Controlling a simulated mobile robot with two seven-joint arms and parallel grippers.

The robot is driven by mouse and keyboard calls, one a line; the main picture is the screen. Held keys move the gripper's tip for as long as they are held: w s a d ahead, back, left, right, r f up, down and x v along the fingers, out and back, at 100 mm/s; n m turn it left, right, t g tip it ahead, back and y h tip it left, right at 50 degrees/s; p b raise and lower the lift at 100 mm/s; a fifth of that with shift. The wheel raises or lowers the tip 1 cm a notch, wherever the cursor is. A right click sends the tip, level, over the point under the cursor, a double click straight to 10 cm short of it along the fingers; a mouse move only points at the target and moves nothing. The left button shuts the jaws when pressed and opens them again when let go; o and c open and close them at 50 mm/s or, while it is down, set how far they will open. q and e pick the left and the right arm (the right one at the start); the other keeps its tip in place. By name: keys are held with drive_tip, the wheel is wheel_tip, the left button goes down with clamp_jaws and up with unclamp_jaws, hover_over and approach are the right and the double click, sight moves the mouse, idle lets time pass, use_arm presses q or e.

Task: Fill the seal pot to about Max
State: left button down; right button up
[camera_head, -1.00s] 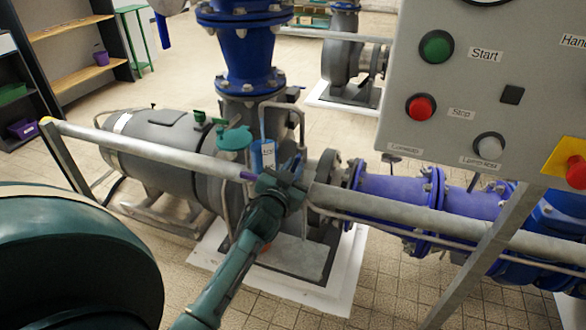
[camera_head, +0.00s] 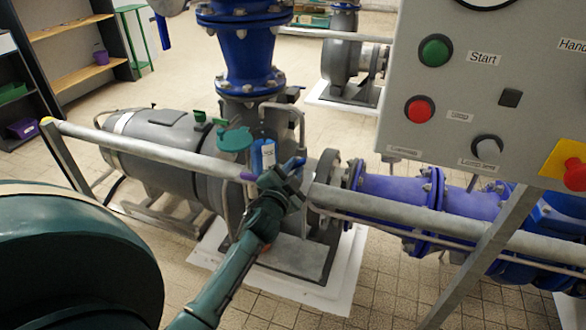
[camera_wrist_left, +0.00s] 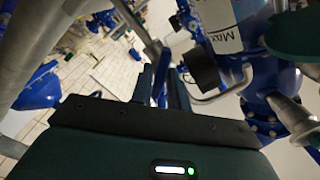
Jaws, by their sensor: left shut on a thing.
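The seal pot is a small upright blue cylinder (camera_head: 263,155) with a white label, beside the pump in the head view. Its label (camera_wrist_left: 228,38), marked "Max", shows at the top of the left wrist view. The liquid level cannot be made out. My left gripper (camera_head: 292,174) is in front of the pump, just right of and below the pot. In the left wrist view its two fingers (camera_wrist_left: 162,90) are shut on a slim blue lever (camera_wrist_left: 160,85), beside a black fitting (camera_wrist_left: 201,69). The lever's end (camera_head: 297,162) shows at the fingertips. My right gripper is not in view.
A grey rail (camera_head: 145,150) crosses in front of the pump, close to my left arm. The control panel (camera_head: 470,120) with buttons fills the upper right. A green funnel-like part (camera_head: 235,140) sits left of the pot.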

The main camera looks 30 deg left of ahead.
use_arm(q)
drive_tip(key=m, duration=0.4)
drive_tip(key=shift+m, duration=1.9)
drive_tip(key=c, duration=1.5)
unclamp_jaws()
